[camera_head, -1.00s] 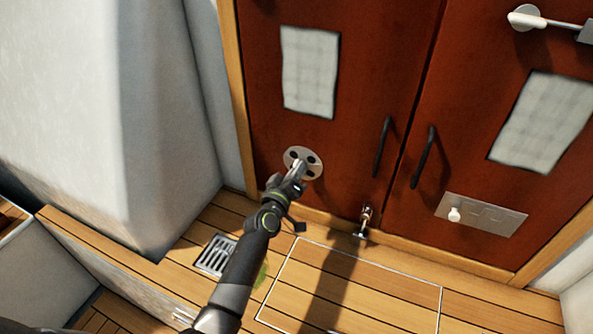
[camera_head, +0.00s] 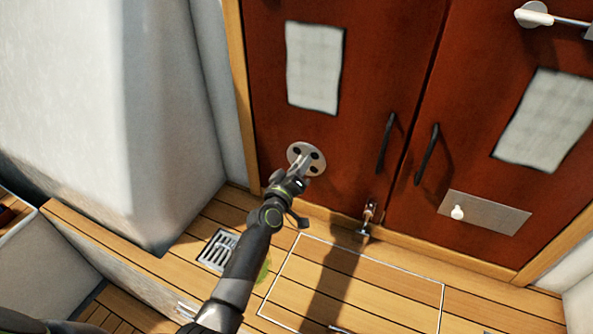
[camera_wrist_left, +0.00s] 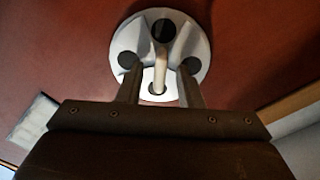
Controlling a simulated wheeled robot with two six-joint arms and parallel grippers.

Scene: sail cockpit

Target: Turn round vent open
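The round vent (camera_head: 319,166) is a pale metal disc with dark round holes, low on the left red-brown door. It also shows in the left wrist view (camera_wrist_left: 203,62), with several dark holes and a pale bar-like knob (camera_wrist_left: 160,72) standing out from it. My left gripper (camera_head: 303,165) is right in front of the vent and hides part of it. In the left wrist view my left gripper (camera_wrist_left: 160,62) has its fingers apart, one on each side of the knob. I cannot tell whether either finger touches it. My right gripper is not in view.
Two black door handles (camera_head: 386,143) and a small metal latch (camera_head: 368,215) are to the right. A metal plate with a white knob (camera_head: 457,212) is on the right door. A white wall block (camera_head: 90,110) stands left. Below are the wooden floor and a drain grate (camera_head: 217,250).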

